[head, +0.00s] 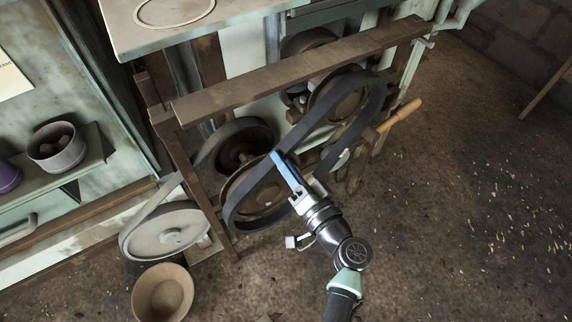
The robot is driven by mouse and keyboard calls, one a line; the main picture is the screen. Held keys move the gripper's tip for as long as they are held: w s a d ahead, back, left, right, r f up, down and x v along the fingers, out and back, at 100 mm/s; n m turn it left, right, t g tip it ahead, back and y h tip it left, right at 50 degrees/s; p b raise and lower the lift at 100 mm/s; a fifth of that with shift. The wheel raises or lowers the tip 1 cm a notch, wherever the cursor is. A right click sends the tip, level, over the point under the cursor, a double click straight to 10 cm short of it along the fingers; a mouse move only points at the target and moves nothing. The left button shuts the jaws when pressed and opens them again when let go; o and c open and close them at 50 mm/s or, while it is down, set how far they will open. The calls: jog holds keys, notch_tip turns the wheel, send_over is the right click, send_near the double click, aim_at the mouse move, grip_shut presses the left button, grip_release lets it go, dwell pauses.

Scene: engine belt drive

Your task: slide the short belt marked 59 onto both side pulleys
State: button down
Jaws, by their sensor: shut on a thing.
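The short belt (318,126) is a dark flat loop stretched slantwise across the side of the machine; no 59 can be read on it. Its lower left end curves round the outer edge of the lower side pulley (262,197). Its upper right end curves round the upper side pulley (345,100). I cannot tell whether it sits in either rim or hangs just in front. My gripper (279,160), with bluish fingers, reaches up from below and is shut on the belt's middle stretch, nearer the lower pulley. The fingers hide part of the belt there.
A brown beam (300,70) crosses just above the belt. A wooden handle (400,115) sticks out right of the upper pulley. A pale belted wheel (165,233) stands lower left, with a tan bowl (162,291) below it.

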jog(key=shift+b+x, duration=0.95)
jog(key=shift+x, duration=0.85)
jog(key=shift+r, duration=0.1)
jog(key=shift+a+f+b, duration=0.1)
jog(key=shift+f+b, duration=0.3)
jog(key=shift+b, duration=0.15)
jog(key=c, duration=0.7)
grip_release()
jog(key=shift+c, duration=0.2)
jog(key=v, duration=2.3)
jog(key=shift+r, duration=0.1)
